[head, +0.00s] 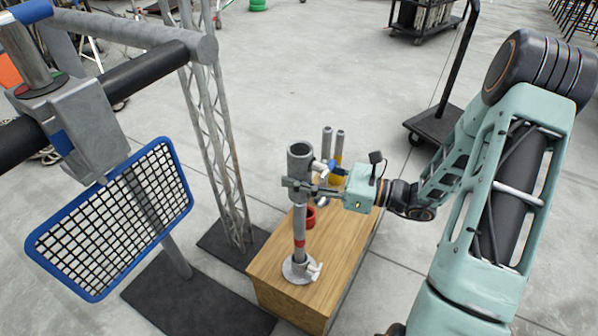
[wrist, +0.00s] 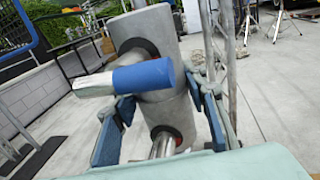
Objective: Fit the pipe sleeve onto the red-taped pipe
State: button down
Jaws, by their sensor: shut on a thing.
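The grey pipe sleeve (head: 299,160) is upright above the wooden box, its open top showing in the head view. In the wrist view, the sleeve (wrist: 178,118) sits between the two fingers of my gripper (wrist: 160,122), with a blue-ended handle (wrist: 143,76) sticking out. My gripper (head: 300,187) is shut on the sleeve from the right. The red-taped pipe (head: 299,222) stands on a round base, directly below the sleeve in the head view. A shiny pipe end shows at the sleeve's lower opening in the wrist view; how far it is inside is hidden.
The wooden box (head: 345,250) carries the pipe base (head: 290,272), a red round part (head: 310,224) and two thin upright posts behind. A lattice truss (head: 222,140) stands to the left. A large clamp with a blue-framed mesh (head: 110,220) fills the left foreground. A cart (head: 440,125) stands at the back right.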

aim_at(300, 200)
jog(key=shift+f, duration=0.25)
jog(key=shift+f+b, duration=0.75)
jog(key=shift+f, duration=0.3)
jog(key=shift+f+b, duration=0.4)
jog(key=shift+f, duration=0.2)
jog(key=shift+f+b, duration=1.55)
jog(key=shift+f, duration=0.8)
jog(key=shift+f, duration=0.35)
jog(key=c, duration=1.1)
grip_release()
jog(key=shift+d, duration=0.1)
jog(key=v, duration=1.2)
